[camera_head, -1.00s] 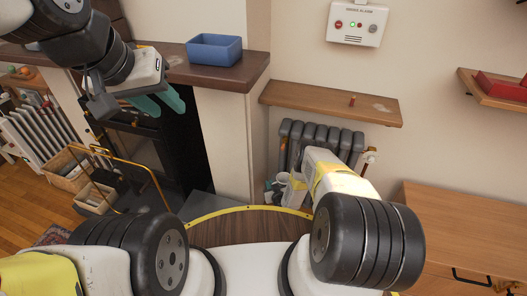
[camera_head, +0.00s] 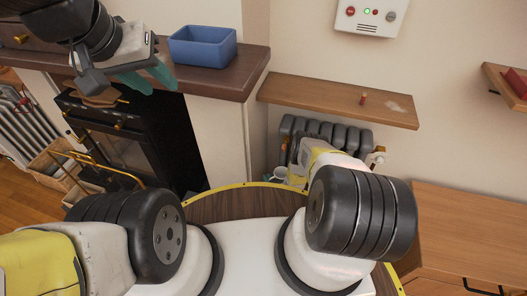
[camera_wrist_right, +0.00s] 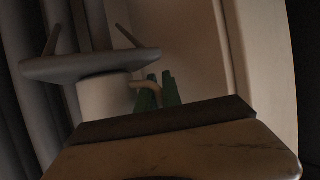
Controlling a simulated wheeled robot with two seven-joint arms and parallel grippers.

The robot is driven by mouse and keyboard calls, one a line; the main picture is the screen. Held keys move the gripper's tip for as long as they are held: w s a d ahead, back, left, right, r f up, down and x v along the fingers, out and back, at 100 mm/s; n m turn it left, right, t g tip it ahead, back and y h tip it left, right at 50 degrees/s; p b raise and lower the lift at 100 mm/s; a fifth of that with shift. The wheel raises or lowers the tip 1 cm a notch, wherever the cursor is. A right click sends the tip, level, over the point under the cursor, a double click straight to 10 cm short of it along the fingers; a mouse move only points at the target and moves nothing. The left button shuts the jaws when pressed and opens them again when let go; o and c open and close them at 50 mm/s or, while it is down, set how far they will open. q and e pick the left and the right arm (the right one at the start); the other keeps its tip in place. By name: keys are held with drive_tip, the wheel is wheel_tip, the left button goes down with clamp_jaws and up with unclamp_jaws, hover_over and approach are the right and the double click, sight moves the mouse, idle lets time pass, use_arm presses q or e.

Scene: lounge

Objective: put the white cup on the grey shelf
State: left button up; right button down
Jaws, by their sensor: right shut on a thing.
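In the right wrist view, which looks upside down, the white cup (camera_wrist_right: 103,98) has its handle at the green fingers of my right gripper (camera_wrist_right: 159,91). The gripper is shut on the cup. The cup's base is at a flat grey surface with thin legs, which looks like the grey shelf (camera_wrist_right: 65,66); whether they touch I cannot tell for sure. In the head view my right arm hides most of this, with only a small pale part of the cup (camera_head: 286,172) showing by the radiator. My left gripper (camera_head: 150,80) is open and empty in front of the mantel.
A blue box (camera_head: 203,48) stands on the dark mantel (camera_head: 225,82) near my left gripper. A wooden wall shelf (camera_head: 325,98) hangs above the grey radiator (camera_head: 330,130). A wooden cabinet (camera_head: 470,225) is at the right. A black stove (camera_head: 135,145) and a basket (camera_head: 50,165) are at the left.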

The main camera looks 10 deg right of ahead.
drive_tip(key=c, duration=1.5)
unclamp_jaws()
drive_tip(key=v, duration=1.2)
drive_tip(key=shift+r, duration=0.15)
